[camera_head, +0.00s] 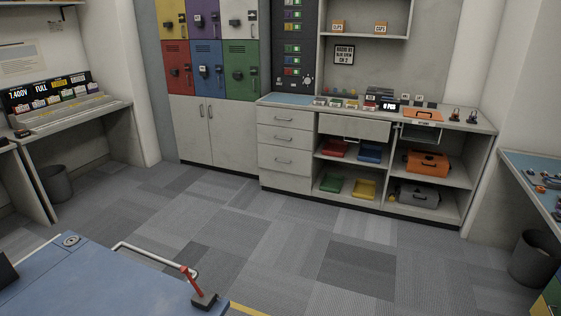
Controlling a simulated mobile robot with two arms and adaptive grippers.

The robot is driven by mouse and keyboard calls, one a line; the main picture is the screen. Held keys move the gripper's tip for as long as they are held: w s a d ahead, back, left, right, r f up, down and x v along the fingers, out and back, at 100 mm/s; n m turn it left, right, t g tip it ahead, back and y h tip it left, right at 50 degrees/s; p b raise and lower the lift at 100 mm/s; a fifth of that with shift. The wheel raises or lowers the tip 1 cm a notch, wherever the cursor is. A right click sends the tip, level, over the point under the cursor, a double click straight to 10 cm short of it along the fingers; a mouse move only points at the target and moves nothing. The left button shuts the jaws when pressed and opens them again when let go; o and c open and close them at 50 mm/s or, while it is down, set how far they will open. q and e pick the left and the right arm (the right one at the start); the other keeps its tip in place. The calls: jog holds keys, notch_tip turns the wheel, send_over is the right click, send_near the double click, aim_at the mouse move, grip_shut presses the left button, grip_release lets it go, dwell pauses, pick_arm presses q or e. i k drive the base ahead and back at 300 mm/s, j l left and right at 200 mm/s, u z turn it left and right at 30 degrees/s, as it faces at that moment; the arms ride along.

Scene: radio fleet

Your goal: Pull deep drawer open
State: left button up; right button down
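A grey drawer stack stands at the left end of the long counter (300,101) by the back wall. Its top drawer (285,114), second drawer (272,134) and taller third drawer (270,157) have bar handles and look shut. A plain panel (285,181) lies below them. A wide front (353,127) without a clear handle sits under the counter to the right. I cannot tell for sure which one is the deep drawer; the third looks deepest. Neither of my grippers is in view.
A blue-topped surface (95,285) with a white rail (150,255) and red lever (189,272) fills the near left. Carpet floor (270,235) is clear up to the drawers. Bins (57,183) (535,258) stand at both sides. Coloured lockers (207,55) stand left of the counter.

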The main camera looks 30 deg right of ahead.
aim_at(289, 160)
jog(key=i+l+z, duration=0.3)
jog(key=l, duration=0.2)
jog(key=i+l+z, duration=0.65)
jog(key=i, duration=0.3)
jog(key=i+l+z, duration=0.15)
jog(key=i+z, duration=0.5)
jog(key=i, duration=0.3)
